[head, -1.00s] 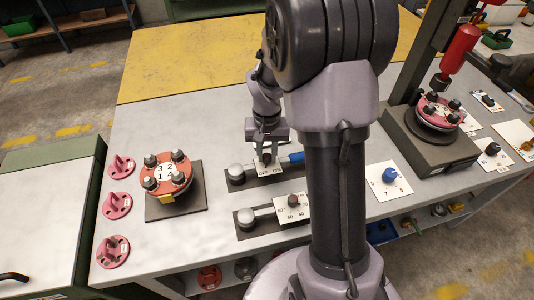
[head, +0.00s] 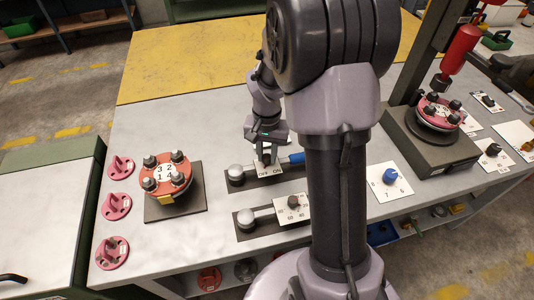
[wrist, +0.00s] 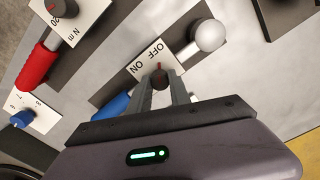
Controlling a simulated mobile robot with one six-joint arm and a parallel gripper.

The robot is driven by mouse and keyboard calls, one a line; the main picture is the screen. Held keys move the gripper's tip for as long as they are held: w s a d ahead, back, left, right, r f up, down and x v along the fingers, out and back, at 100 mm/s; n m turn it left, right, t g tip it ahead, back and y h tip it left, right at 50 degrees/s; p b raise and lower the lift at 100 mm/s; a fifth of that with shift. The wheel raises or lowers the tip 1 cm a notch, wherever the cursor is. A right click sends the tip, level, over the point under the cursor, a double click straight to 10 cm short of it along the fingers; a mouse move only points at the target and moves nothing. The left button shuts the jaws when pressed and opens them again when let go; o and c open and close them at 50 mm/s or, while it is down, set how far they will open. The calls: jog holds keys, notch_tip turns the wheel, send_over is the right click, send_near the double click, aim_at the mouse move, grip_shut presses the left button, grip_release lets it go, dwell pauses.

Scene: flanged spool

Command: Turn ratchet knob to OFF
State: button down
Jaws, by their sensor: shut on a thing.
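The ratchet lies on a dark mat, with a round silver head (wrist: 208,35) and a blue handle (wrist: 110,106); in the head view the blue handle (head: 297,158) pokes out beside my arm. Its white OFF/ON plate (wrist: 146,58) carries the dark ratchet knob (wrist: 160,78). The knob's red mark points up in the wrist view, roughly towards the OFF lettering. My gripper (wrist: 164,84) is shut on the knob, one finger at each side. In the head view my gripper (head: 266,150) stands over the plate and mostly hides the knob.
A second tool with a numbered dial plate (head: 292,207) lies close in front; its red handle (wrist: 36,67) shows in the wrist view. A red flange with several bolts (head: 166,173) stands left. A blue knob on a white card (head: 390,176) is right.

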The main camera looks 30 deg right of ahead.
aim_at(267, 157)
jog(key=c, duration=1.2)
grip_release()
notch_tip(267, 157, up, 17)
jog(key=p, duration=0.6)
jog(key=shift+r, duration=0.2)
